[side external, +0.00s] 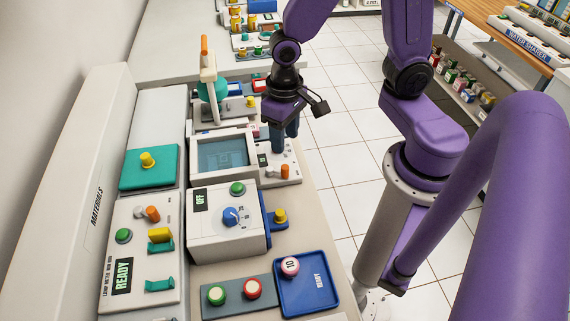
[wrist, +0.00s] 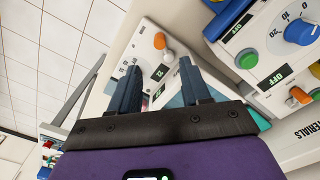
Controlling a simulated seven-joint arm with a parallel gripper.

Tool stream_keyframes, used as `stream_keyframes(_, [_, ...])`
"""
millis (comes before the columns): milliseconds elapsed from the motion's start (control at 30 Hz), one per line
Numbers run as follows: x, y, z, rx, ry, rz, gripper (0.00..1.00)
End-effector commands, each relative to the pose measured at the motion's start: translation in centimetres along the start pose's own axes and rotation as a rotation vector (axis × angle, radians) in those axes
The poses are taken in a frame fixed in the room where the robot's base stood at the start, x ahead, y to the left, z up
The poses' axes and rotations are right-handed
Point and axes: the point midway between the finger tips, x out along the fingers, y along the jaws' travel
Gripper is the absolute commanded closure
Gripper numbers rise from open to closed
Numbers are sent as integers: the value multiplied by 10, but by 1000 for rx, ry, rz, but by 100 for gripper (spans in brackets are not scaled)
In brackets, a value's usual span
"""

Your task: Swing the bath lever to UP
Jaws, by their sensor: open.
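The bath is a white-framed basin (side external: 222,153) with a blue window, in the middle of the bench in the side view. A white panel with a small dark display adjoins its right side and carries a short orange-tipped lever (side external: 285,172), probably the bath lever. In the wrist view its orange tip (wrist: 160,40) lies ahead of the fingers, with a pale round part beside it. My gripper (side external: 279,146) is above this panel, behind the lever in the side view. In the wrist view my gripper (wrist: 159,66) has its fingers spread, with nothing between them. I cannot read the lever's setting.
A white box with a blue dial (side external: 231,216) stands in front of the bath. A teal vessel with an orange-tipped upright handle (side external: 208,75) stands behind it. A READY panel (side external: 122,276) is at left, a blue tray (side external: 307,283) in front. Tiled floor lies right of the bench.

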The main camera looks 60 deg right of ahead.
Motion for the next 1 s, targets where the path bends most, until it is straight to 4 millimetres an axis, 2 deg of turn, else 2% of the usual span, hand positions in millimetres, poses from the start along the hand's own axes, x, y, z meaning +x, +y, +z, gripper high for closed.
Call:
stream_keyframes(100, [18,1,2,0,-5,4,53])
stream_keyframes(600, [78,1,1,-1,-3,3,53])
stream_keyframes(800, [94,0,1,-1,-1,1,53])
stream_keyframes(1000, [101,0,1,-1,0,0,53])
